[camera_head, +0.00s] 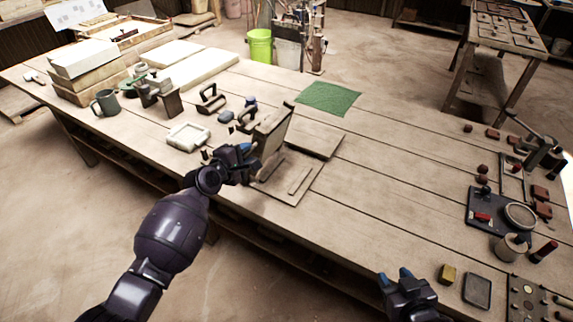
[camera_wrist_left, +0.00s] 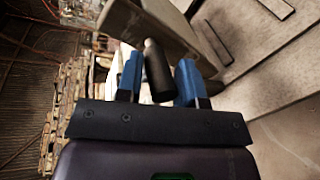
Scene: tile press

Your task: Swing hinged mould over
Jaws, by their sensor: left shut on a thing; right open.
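The hinged mould stands near the table's front edge. Its leaf (camera_head: 272,132) is raised, standing up steeply from the flat base board (camera_head: 287,186), which has a thin raised strip on it. The leaf also shows close up in the left wrist view (camera_wrist_left: 135,22). My left gripper (camera_head: 246,152) is at the leaf's near left side. It is shut on the dark round handle (camera_wrist_left: 156,74), which sits between the blue fingertips. My right gripper (camera_head: 402,277) is open and empty near the front edge, at the lower right, well apart from the mould.
A flat board (camera_head: 315,139) lies just right of the mould and a green cloth (camera_head: 328,97) behind it. A white tile mould (camera_head: 188,136) and dark hand tools (camera_head: 211,99) lie to the left. A black tray (camera_head: 486,213) and small blocks are at the right. The middle-right tabletop is clear.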

